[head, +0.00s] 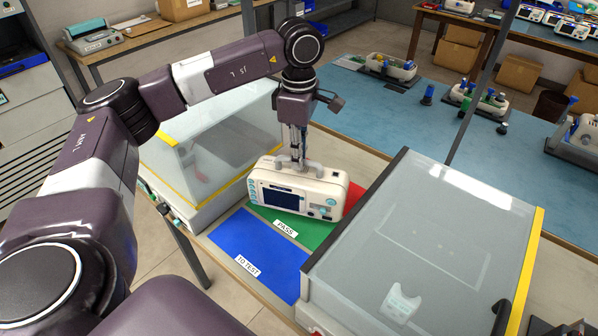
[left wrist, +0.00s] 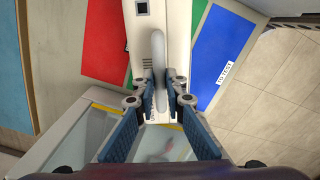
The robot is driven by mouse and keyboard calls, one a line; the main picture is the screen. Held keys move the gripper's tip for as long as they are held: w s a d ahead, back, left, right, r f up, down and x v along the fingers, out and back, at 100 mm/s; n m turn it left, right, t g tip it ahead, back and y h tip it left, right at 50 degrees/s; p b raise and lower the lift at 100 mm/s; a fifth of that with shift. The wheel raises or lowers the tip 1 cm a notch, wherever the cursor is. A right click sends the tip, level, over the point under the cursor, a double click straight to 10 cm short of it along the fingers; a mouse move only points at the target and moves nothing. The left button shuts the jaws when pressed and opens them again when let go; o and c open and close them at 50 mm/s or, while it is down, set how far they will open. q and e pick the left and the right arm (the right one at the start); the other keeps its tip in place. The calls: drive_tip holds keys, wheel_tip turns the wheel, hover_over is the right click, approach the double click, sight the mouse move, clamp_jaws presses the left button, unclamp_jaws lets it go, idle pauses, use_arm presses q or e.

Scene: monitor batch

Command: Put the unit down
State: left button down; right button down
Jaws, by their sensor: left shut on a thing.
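The unit (head: 298,194) is a white monitor with a dark screen, teal buttons and a grey top handle (left wrist: 158,58). It stands upright over the green PASS area (head: 312,232) and also overlaps the red area (head: 353,197) behind. I cannot tell whether its base touches the surface. My left gripper (head: 298,160) is shut on the handle from above; the left wrist view shows its fingers (left wrist: 160,86) on both sides of it. The blue TO TEST area (head: 257,250) lies bare in front. My right gripper is not in view.
Clear-lidded boxes with yellow edges stand close on the left (head: 215,150) and the right (head: 425,230), leaving a narrow space between. A white item (head: 400,302) shows in the right one. Behind is a blue-topped bench (head: 400,125) with several devices.

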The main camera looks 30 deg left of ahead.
sight(299, 173)
use_arm(q)
drive_tip(key=shift+f+p, duration=0.45)
drive_tip(key=shift+f, duration=2.4)
drive_tip(key=c, duration=2)
unclamp_jaws()
drive_tip(key=shift+f, duration=0.1)
drive_tip(key=shift+s, duration=0.1)
wheel_tip(299, 173, up, 12)
drive_tip(key=b, duration=0.2)
drive_tip(key=shift+d+b, duration=0.1)
drive_tip(key=shift+b, duration=0.2)
